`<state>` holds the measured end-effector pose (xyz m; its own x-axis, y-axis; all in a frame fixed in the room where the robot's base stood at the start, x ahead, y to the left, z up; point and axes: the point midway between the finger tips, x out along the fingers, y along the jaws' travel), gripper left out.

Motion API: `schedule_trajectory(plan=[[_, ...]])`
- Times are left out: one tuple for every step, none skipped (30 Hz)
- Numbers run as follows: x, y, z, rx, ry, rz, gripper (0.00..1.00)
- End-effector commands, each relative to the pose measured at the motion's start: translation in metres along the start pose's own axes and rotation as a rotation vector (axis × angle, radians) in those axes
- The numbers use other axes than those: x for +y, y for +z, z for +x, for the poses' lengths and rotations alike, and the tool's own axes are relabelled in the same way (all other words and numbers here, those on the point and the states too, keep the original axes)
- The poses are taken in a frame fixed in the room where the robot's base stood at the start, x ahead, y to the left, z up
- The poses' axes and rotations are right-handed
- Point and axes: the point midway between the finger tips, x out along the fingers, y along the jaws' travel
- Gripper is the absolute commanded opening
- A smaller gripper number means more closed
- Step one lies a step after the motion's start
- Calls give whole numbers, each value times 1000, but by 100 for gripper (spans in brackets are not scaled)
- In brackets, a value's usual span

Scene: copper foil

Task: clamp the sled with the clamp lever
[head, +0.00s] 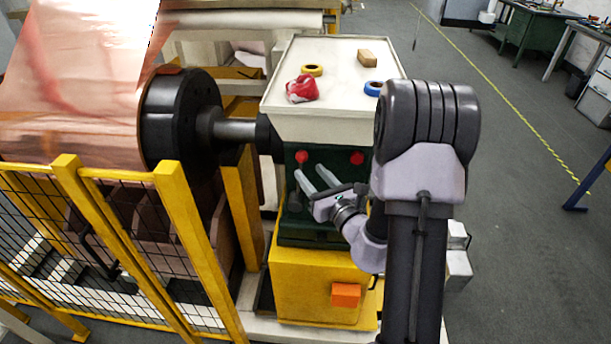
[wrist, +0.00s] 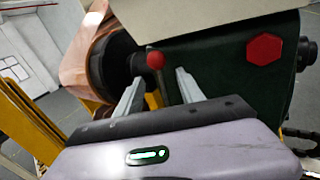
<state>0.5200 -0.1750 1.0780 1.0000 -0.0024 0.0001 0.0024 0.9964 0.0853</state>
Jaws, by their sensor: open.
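The clamp lever appears to be the red ball knob (wrist: 155,60) on a thin rod against the dark green housing. In the head view the knob (head: 301,157) is at the housing's upper left. The dark green housing (head: 325,225) stands on a yellow base (head: 310,280); I cannot tell which part is the sled. My gripper (head: 310,171) is open and empty in front of the housing. In the wrist view its two fingers (wrist: 159,77) point at the lever, with the rod showing between them. I cannot tell how far the tips are from it.
A red hexagonal knob (wrist: 264,48) is to the lever's right. A cream tray (head: 335,115) above holds tape rolls, a red cloth and a wooden block. A copper foil roll (head: 75,80) on a black hub and a yellow mesh fence (head: 110,240) are at left.

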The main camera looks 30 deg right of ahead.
Motion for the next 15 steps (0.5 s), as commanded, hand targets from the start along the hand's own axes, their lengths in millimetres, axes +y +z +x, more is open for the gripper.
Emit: schedule_trajectory(plan=[[1,2,10,-1,2,-1,45],[1,1,16,-1,3,0,45],[1,1,22,0,2,-1,45],[0,1,25,0,2,-1,45],[0,1,29,0,0,0,45],[0,1,32,0,1,-1,45],[0,1,34,0,1,-1,45],[0,1,36,0,1,0,45],[0,1,37,0,0,1,45],[0,1,37,0,-1,1,45],[0,1,38,0,-1,2,45],[0,1,38,0,-1,2,45],[0,1,38,0,-1,2,45],[0,1,38,0,-1,1,45],[0,1,38,0,-1,1,45]])
